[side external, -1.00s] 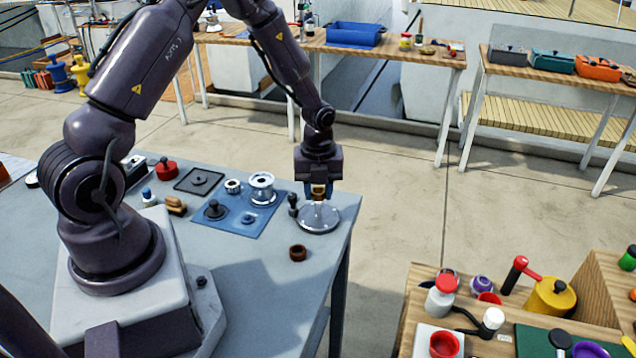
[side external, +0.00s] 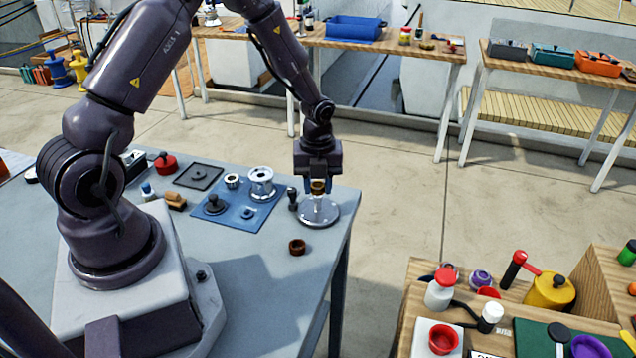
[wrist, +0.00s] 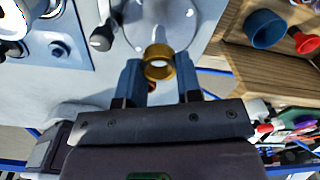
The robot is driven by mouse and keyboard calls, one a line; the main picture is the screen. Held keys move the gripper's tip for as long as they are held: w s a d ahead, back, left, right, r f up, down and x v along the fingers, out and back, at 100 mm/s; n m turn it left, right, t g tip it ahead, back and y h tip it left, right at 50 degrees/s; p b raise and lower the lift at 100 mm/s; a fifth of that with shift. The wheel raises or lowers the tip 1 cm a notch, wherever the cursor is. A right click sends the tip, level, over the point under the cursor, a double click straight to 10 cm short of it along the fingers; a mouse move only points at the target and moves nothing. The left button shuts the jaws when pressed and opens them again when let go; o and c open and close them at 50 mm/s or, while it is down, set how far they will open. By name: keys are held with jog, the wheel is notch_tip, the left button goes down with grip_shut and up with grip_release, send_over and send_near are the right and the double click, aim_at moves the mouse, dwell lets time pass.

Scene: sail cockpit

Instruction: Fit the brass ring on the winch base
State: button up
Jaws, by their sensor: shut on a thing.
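My gripper (side external: 318,189) points straight down, its blue fingers shut on the brass ring (side external: 318,187). The wrist view shows the ring (wrist: 159,62) between the two fingertips. The winch base (side external: 317,214) is a round, shiny metal disc with a short upright post, near the right edge of the grey table. The ring is above the disc, around the top of the post or just over it; I cannot tell which.
A dark-handled tool (side external: 292,198) stands close left of the disc. A brown ring (side external: 297,247) lies in front. A blue mat (side external: 234,219) with a silver drum (side external: 261,182) and small parts lies left.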

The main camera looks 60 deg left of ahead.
aim_at(317, 193)
jog(key=shift+f, duration=2.6)
dwell(0.5)
jog(key=o, duration=1.4)
jog(key=shift+a+r, duration=0.2)
jog(key=shift+r, duration=0.9)
jog(key=shift+d+r, duration=0.15)
jog(key=shift+r, duration=1.35)
jog(key=shift+d+r, duration=0.1)
jog(key=shift+r, duration=1.4)
